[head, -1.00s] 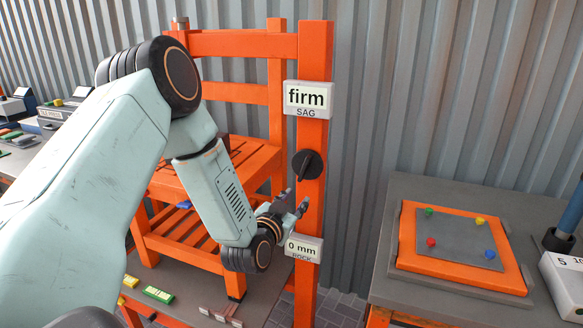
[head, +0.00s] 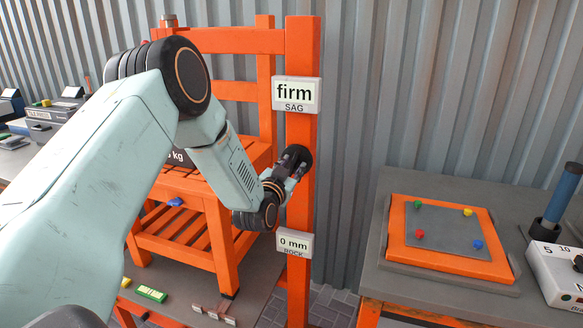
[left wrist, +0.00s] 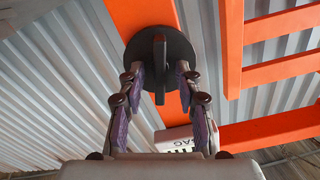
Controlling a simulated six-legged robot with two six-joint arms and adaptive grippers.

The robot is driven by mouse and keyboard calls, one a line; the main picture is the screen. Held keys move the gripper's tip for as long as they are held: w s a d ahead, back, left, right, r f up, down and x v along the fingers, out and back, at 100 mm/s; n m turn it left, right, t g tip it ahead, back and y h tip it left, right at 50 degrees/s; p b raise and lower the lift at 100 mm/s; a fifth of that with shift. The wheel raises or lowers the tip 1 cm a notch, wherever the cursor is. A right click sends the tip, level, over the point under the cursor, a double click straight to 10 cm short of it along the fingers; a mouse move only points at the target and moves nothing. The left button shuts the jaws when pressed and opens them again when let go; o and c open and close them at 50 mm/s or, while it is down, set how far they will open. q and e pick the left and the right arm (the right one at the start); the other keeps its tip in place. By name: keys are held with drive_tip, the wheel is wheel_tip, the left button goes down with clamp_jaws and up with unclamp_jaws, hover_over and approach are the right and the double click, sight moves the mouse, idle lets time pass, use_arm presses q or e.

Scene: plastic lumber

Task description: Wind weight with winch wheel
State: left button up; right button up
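The winch wheel is a black round disc with a raised bar across it, on the orange post; it shows in the head view (head: 299,155) and fills the upper middle of the left wrist view (left wrist: 150,46). My left gripper (head: 288,170) is at the wheel, partly covering it in the head view. In the left wrist view my left gripper (left wrist: 158,82) is open, one finger on each side of the bar, with gaps between. A dark weight marked "kg" (head: 178,157) sits on the orange seat, mostly hidden by my arm. My right gripper is out of view.
The post (head: 301,200) carries a "firm SAG" sign (head: 297,95) above the wheel and a "0 mm ROCK" sign (head: 294,243) below. At right, a grey table (head: 400,190) holds an orange board (head: 440,262) with coloured pegs. Corrugated wall stands behind.

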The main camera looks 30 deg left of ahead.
use_arm(q)
drive_tip(key=shift+w+a+f, duration=0.2)
drive_tip(key=shift+s+d+r, duration=0.15)
drive_tip(key=shift+d+r, duration=0.05)
drive_tip(key=shift+d, duration=0.05)
drive_tip(key=c, duration=0.5)
drive_tip(key=shift+a, duration=0.1)
clamp_jaws()
drive_tip(key=shift+m+p, duration=0.4)
drive_tip(key=shift+p, duration=0.15)
drive_tip(key=shift+m+p, duration=0.35)
drive_tip(key=shift+m, duration=0.15)
drive_tip(key=o, duration=0.5)
unclamp_jaws()
drive_tip(key=shift+f, duration=0.1)
